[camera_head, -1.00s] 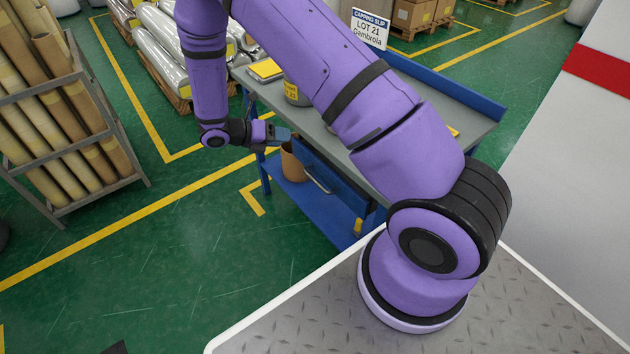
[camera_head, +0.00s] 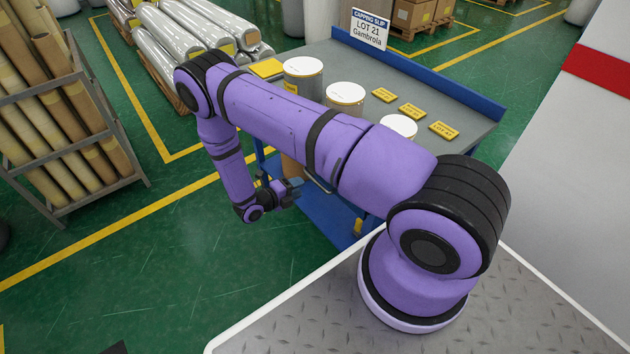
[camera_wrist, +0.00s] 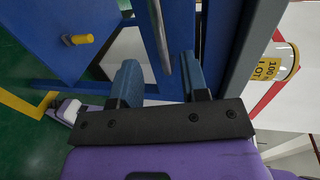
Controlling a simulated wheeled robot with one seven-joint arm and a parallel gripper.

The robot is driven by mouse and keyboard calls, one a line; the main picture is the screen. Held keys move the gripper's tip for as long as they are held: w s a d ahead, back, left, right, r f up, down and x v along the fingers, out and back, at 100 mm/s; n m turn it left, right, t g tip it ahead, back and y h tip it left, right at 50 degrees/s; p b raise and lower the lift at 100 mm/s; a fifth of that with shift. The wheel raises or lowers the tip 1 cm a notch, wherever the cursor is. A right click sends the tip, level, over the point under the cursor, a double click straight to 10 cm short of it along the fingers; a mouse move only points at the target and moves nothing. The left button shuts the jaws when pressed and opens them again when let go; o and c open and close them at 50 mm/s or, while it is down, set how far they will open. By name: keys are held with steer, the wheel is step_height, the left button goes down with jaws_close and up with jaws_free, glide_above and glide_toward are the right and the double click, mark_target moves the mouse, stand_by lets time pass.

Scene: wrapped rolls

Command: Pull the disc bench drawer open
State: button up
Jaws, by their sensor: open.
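The disc bench (camera_head: 325,50) has a grey top and blue frame. Its blue drawer front is largely hidden behind my arm in the head view; its metal bar handle (camera_head: 320,184) partly shows. My gripper (camera_head: 291,189) is just left of the handle, pointing at the bench. In the wrist view my open gripper (camera_wrist: 160,78) has one blue-grey finger on each side of the metal handle (camera_wrist: 160,35), with gaps visible. I cannot tell how deep the handle lies between the fingers. The drawer looks shut.
White-topped discs (camera_head: 345,93) and yellow lot tags (camera_head: 412,111) lie on the bench. A rack of brown rolls (camera_head: 60,110) stands left, wrapped silver rolls (camera_head: 190,25) behind. Green floor (camera_head: 150,260) in front is clear.

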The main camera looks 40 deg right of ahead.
mark_target(315, 179)
steer(key=x, duration=0.8)
jaws_close()
